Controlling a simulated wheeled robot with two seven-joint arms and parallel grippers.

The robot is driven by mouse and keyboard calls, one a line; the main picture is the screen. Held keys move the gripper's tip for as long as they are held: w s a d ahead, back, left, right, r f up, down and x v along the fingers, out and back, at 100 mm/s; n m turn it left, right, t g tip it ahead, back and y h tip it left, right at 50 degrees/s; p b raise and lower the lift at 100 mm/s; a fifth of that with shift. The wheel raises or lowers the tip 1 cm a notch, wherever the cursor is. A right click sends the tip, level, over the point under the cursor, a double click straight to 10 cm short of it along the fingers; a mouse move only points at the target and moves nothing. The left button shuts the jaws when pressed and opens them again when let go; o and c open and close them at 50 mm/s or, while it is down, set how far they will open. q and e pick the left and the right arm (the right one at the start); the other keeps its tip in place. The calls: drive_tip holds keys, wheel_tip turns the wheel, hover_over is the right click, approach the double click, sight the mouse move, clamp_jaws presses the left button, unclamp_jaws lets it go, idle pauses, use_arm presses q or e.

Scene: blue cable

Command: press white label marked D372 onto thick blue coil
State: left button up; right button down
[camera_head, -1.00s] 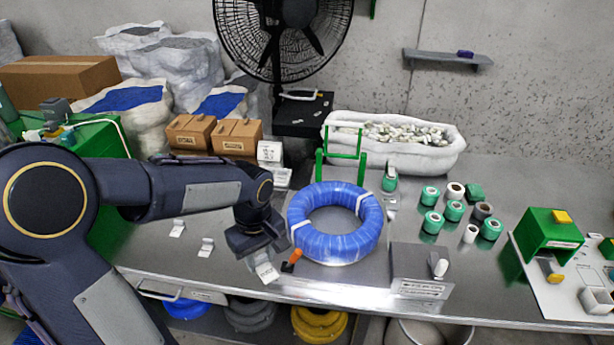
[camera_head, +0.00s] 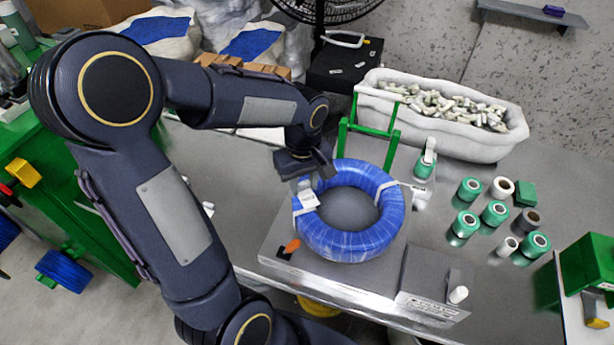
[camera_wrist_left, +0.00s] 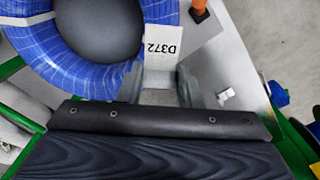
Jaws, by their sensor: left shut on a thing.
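My left gripper (camera_head: 302,190) is at the coil's left side, shut on a white label (camera_head: 308,202). The wrist view shows this label (camera_wrist_left: 165,48) with D372 printed on it, held by one end in the left gripper (camera_wrist_left: 160,90). Its free end is beside the outer edge of the coil (camera_wrist_left: 70,65); I cannot tell whether they touch. My right gripper is not in view.
A green stand (camera_head: 370,132) and a white sack of small pieces (camera_head: 440,110) are behind the coil. Several green and white rolls (camera_head: 495,213) stand to the right. A grey block (camera_head: 432,280) is at the front right.

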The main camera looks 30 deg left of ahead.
sight(304, 191)
use_arm(q)
drive_tip(key=shift+f+b, duration=2)
drive_tip(key=shift+f, duration=0.6)
drive_tip(key=shift+f+b, duration=0.75)
drive_tip(key=shift+f, duration=0.1)
drive_tip(key=o, duration=1.1)
drive_tip(key=shift+o, duration=0.2)
drive_tip(key=shift+r, duration=0.15)
drive_tip(key=shift+r+p, duration=2.95)
drive_tip(key=shift+r, duration=0.45)
